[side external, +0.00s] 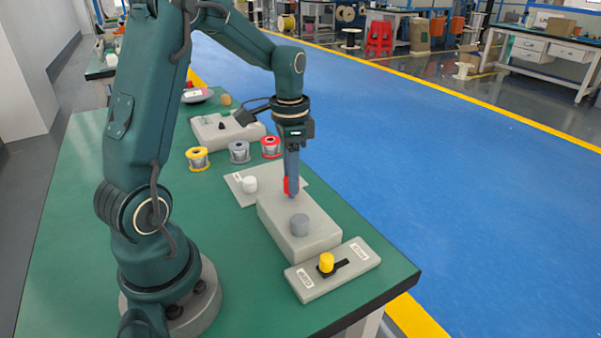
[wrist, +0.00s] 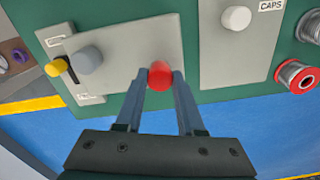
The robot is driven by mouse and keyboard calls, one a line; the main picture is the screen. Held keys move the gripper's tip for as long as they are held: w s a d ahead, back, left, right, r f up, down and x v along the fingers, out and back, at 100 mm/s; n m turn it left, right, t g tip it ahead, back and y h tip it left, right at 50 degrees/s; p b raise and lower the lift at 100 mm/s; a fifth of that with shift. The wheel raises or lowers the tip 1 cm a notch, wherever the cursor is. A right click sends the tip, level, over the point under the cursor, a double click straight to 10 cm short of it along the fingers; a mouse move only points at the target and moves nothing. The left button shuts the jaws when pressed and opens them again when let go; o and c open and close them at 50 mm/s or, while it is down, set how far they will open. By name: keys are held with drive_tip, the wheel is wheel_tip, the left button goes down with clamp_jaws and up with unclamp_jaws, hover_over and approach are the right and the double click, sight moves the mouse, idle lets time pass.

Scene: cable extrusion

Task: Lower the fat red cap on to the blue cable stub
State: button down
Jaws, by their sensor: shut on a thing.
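My gripper (side external: 291,192) is shut on the fat red cap (side external: 286,185), over the far half of a long grey block (side external: 318,226). In the wrist view the red cap (wrist: 160,76) sits between the two fingertips of my gripper (wrist: 160,82), near the block's edge. I cannot make out the blue cable stub in either view; the cap and fingers hide what is under them. I cannot tell whether the cap touches anything below. A grey round cap (side external: 299,225) stands on the near half of the block, and also shows in the wrist view (wrist: 89,60).
A white cap (side external: 250,184) stands on a flat plate (side external: 238,188) marked CAPS. Red (side external: 271,147), grey (side external: 239,152) and yellow (side external: 197,158) spools stand behind. A grey box (side external: 345,281) with a yellow knob (side external: 326,262) is near the table's front right corner.

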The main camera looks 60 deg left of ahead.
drive_tip(key=shift+f, duration=0.1)
idle(0.7)
drive_tip(key=shift+c, duration=0.6)
unclamp_jaws()
drive_tip(key=shift+r, duration=3.55)
drive_tip(key=s+d+r+n+t, duration=0.1)
drive_tip(key=s+d+n+t, duration=0.2)
drive_tip(key=s+d, duration=0.7)
drive_tip(key=shift+d+r+t, duration=0.3)
drive_tip(key=shift+d+t, duration=1)
drive_tip(key=shift+d, duration=0.5)
